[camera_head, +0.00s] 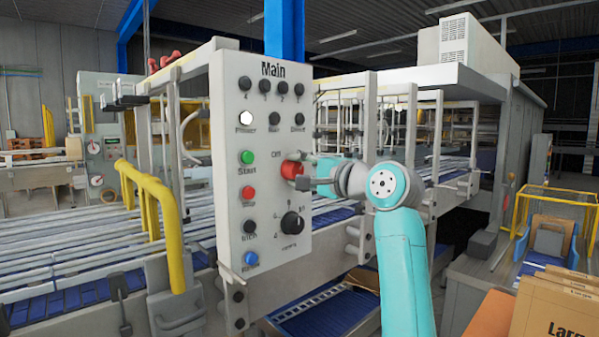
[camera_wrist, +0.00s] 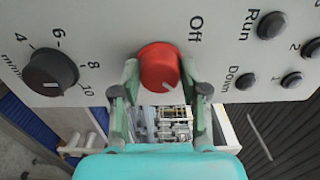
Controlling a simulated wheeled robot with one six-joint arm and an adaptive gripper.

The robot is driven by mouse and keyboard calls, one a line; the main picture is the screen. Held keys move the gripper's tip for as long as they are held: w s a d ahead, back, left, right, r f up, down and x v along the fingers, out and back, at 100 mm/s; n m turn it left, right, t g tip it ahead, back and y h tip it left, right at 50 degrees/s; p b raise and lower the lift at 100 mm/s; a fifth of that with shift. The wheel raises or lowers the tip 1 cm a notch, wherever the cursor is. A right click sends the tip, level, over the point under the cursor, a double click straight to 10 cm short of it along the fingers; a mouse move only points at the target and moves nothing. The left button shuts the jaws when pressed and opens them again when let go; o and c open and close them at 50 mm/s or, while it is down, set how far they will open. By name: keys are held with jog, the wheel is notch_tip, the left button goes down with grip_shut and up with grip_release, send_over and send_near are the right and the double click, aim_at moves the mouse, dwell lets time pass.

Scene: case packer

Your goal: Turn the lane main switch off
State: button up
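The lane main switch is a red round knob (camera_head: 291,169) on the light grey control panel (camera_head: 262,135) headed "Main". It also shows in the wrist view (camera_wrist: 158,66). A white mark sits near the knob's lower edge in the wrist view, away from the printed "Off" label. My gripper (camera_head: 308,174) reaches the knob from the right. In the wrist view, the two fingers of my gripper (camera_wrist: 159,72) lie against opposite sides of the knob, with no clear gap. The other position label is hidden.
A black dial (camera_head: 292,222) sits below the switch. Green (camera_head: 247,157), red (camera_head: 248,191) and blue (camera_head: 250,258) buttons line the panel's left side. Yellow rails (camera_head: 160,205) stand to the left. Cardboard boxes (camera_head: 553,306) stand at lower right.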

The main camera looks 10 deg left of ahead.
jog(key=shift+n, duration=0.3)
jog(key=n, duration=0.3)
jog(key=shift+n, duration=0.4)
jog(key=n, duration=0.4)
jog(key=shift+n, duration=0.3)
jog(key=n, duration=0.4)
jog(key=shift+n, duration=2.4)
jog(key=o, duration=1.1)
jog(key=shift+o, duration=0.2)
